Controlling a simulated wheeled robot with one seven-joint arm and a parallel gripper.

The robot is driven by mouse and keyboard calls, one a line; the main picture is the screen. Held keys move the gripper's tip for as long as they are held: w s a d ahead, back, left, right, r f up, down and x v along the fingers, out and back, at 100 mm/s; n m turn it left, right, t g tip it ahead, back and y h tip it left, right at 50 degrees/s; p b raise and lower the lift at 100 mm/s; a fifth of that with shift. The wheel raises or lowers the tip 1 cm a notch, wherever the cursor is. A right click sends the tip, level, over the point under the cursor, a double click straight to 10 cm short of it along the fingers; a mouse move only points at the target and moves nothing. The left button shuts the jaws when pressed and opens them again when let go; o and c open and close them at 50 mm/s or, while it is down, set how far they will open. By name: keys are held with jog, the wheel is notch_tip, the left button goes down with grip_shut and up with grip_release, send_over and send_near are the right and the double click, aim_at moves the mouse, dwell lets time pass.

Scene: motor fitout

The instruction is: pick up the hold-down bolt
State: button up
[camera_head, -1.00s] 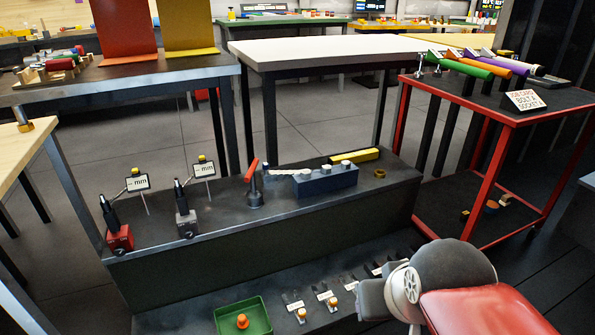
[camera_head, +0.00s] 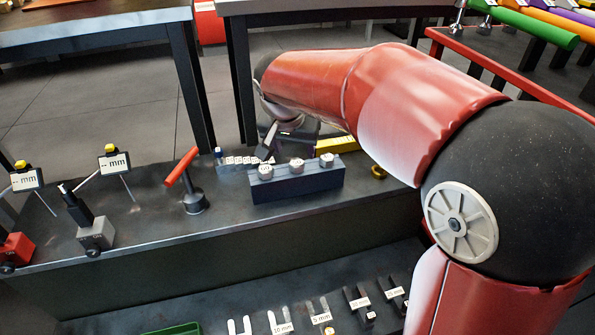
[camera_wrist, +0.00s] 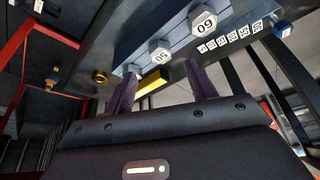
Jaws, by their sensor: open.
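Three hex-headed bolts stand in a blue-grey block on the dark bench: a left one (camera_head: 265,171), a middle one (camera_head: 297,165) and a right one (camera_head: 327,159). In the wrist view one head reads 60 (camera_wrist: 204,22), another reads 50 (camera_wrist: 160,52), and the third (camera_wrist: 131,69) has no legible number. I cannot tell which is the hold-down bolt. My gripper (camera_wrist: 162,88) is open and empty, its dark fingers apart near the block. In the head view my arm hides most of the gripper; one dark finger shows just above and behind the left bolt.
A yellow bar (camera_head: 337,145) lies behind the block and a brass ring (camera_head: 379,172) lies to its right. A red-handled tool (camera_head: 184,178) stands left of the block. Two gauges with mm displays (camera_head: 115,162) are further left. Labelled slots (camera_head: 320,318) line the lower shelf.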

aim_at(296, 164)
jog(key=x, duration=0.6)
jog(key=shift+a+f+b, duration=0.1)
jog(key=shift+f+b, duration=0.1)
jog(key=shift+b, duration=0.15)
jog(key=shift+s, duration=0.1)
jog(key=shift+c, duration=0.5)
jog(key=shift+r, duration=0.1)
jog(key=c, duration=1.1)
